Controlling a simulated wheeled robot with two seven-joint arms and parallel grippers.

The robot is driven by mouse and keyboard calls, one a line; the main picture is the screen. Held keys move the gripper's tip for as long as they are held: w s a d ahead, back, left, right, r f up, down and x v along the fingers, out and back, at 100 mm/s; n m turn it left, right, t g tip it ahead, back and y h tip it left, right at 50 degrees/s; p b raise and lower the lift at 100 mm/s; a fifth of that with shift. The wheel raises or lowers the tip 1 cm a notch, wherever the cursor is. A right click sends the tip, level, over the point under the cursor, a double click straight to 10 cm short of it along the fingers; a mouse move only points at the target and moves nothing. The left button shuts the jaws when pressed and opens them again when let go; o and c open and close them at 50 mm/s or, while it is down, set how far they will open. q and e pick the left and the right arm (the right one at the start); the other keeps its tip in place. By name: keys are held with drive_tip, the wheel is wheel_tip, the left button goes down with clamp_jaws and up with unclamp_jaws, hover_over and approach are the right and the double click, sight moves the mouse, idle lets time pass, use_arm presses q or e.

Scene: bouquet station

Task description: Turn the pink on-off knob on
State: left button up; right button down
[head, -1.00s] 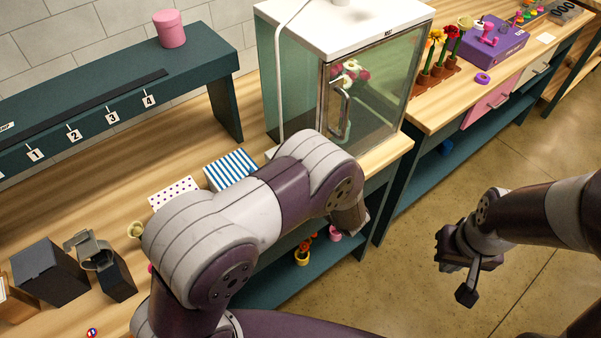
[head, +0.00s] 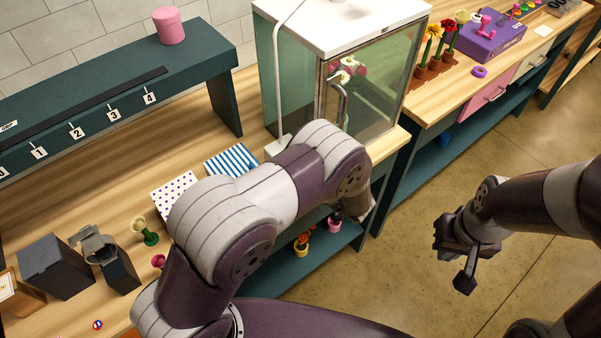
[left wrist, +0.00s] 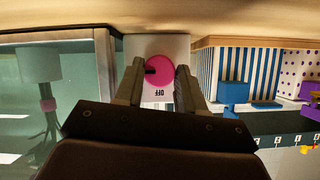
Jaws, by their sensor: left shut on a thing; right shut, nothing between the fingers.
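The pink knob (left wrist: 161,75) is in the left wrist view, on a pale plate (left wrist: 175,47) marked with an upside-down OFF. A dark mark shows on the left part of its face. My left gripper (left wrist: 158,66) has a finger on each side of the knob and is shut on it. In the head view, my left forearm hides the left gripper and the knob. My right gripper (head: 466,252) is shut and empty, out over the floor at the right, away from the benches.
A glass-doored cabinet (head: 365,100) stands behind my left arm. A striped box (head: 231,161) and a dotted box (head: 175,193) lie left of it. A pale flower (head: 145,231) stands near my left elbow. The floor around my right gripper is clear.

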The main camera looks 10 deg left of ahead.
use_arm(q)
drive_tip(key=o, duration=1)
drive_tip(key=shift+o, duration=0.2)
